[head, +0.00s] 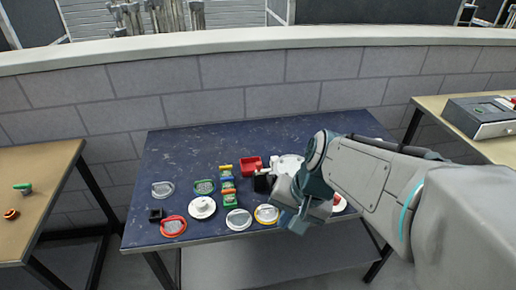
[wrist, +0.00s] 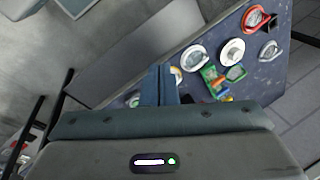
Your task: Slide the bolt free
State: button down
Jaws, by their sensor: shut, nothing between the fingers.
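No bolt can be made out for sure in either view. My gripper (head: 291,222) is over the front edge of the dark blue table, right of the plates, with its fingers pointing down. In the wrist view my gripper (wrist: 160,76) shows its two fingers together and nothing between them. My arm hides part of the blue table's right side.
The blue table (head: 190,145) holds several round plates, a white dish (head: 202,208), a red container (head: 251,164) and a small green and yellow truck-like toy (head: 229,198). Its back left is clear. A wooden table (head: 40,170) stands left with two small objects. A brick wall runs behind.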

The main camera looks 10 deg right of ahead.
jog(key=w+d+f+m+t+y+b, duration=0.1)
jog(key=w+d+f+m+t+y, duration=0.1)
jog(key=w+d+m+t, duration=0.2)
jog(key=w+d+f+m+t+y+b, duration=0.1)
jog(key=w+d+m, duration=0.4)
jog(key=w+m, duration=0.5)
jog(key=f+m+t+y, duration=0.1)
jog(key=m+t, duration=0.1)
jog(key=m, duration=0.7)
jog(key=shift+w+d+t, duration=0.2)
jog(key=shift+d+t, duration=0.05)
jog(key=shift+t, duration=0.15)
jog(key=shift+w+a, duration=0.1)
jog(key=b, duration=0.1)
send_near(261, 168)
notch_tip(261, 168, down, 3)
jog(key=w+a, duration=0.2)
jog(key=w, duration=0.1)
jog(key=shift+w+a+f, duration=0.1)
jog(key=shift+w+a, duration=0.15)
jog(key=shift+w, duration=0.1)
jog(key=shift+w+a+p, duration=0.3)
jog(key=shift+w+p, duration=0.05)
jog(key=shift+w, duration=0.1)
jog(key=shift+f, duration=0.1)
